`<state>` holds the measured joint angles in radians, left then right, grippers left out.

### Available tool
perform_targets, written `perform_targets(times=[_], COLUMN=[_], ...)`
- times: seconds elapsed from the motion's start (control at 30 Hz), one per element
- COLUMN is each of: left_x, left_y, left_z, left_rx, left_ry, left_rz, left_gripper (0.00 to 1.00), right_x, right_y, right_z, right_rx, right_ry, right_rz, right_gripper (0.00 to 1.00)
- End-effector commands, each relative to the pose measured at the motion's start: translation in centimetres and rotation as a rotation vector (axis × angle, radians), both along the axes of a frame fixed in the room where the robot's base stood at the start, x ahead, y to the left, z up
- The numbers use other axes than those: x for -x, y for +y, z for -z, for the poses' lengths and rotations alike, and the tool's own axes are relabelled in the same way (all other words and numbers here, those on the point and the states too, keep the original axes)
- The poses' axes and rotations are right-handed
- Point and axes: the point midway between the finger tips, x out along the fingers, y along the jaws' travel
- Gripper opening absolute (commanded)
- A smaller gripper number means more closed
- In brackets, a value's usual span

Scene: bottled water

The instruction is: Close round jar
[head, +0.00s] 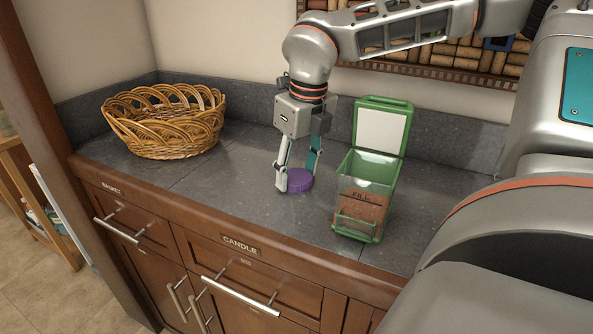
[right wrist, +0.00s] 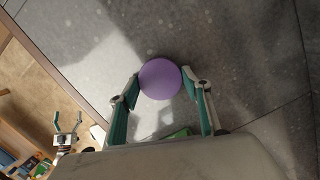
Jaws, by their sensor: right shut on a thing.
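A round purple lid-like piece (head: 299,180) is low at the grey counter, between the fingers of my right gripper (head: 296,184). My right gripper points down and is shut on it. In the right wrist view the purple piece (right wrist: 160,79) shows as a plain disc between the two fingertips (right wrist: 161,86). I cannot tell whether a jar body is under it; no separate round jar shows. My left gripper (right wrist: 67,122) shows only in the right wrist view, at the lower left, with its fingers apart and nothing between them.
A green-framed clear container (head: 366,195) with its lid raised stands just right of the purple piece. A wicker basket (head: 165,120) sits at the counter's left. The counter (head: 235,185) between them is clear. Wooden drawers (head: 240,280) lie below the front edge.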

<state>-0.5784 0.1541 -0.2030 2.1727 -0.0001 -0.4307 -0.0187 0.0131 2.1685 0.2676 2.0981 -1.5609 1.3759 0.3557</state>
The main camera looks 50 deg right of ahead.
Motion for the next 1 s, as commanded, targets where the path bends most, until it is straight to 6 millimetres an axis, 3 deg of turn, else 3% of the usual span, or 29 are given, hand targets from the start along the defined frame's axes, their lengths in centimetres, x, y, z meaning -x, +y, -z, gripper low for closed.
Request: perform_targets(times=[0.17, 0.37, 0.47, 0.8, 1.0], left_x=[-0.1, -0.3, -0.4, -0.2, 0.2], left_y=[-0.1, -0.1, -0.1, 0.4, 0.8], left_z=[-0.1, -0.5, -0.7, -0.6, -0.3], left_rx=[0.003, 0.004, 0.003, -0.008, -0.015], left_ry=[-0.001, -0.008, -0.011, -0.004, 0.007], left_rz=[-0.003, -0.003, -0.003, -0.007, -0.011], left_gripper=[0.84, 0.84, 0.84, 0.84, 0.84], right_x=[0.0, -0.1, -0.1, 0.0, 0.0], right_y=[0.0, -0.1, 0.0, -0.1, 0.0], right_z=[-0.2, -2.0, -3.7, -13.0, -17.3], right_rx=[0.000, 0.002, 0.003, 0.003, 0.003], right_ry=[-0.001, -0.005, -0.008, -0.009, -0.007], right_rz=[0.000, 0.001, 0.000, 0.003, 0.001], right_gripper=[0.38, 0.38, 0.38, 0.38, 0.38])
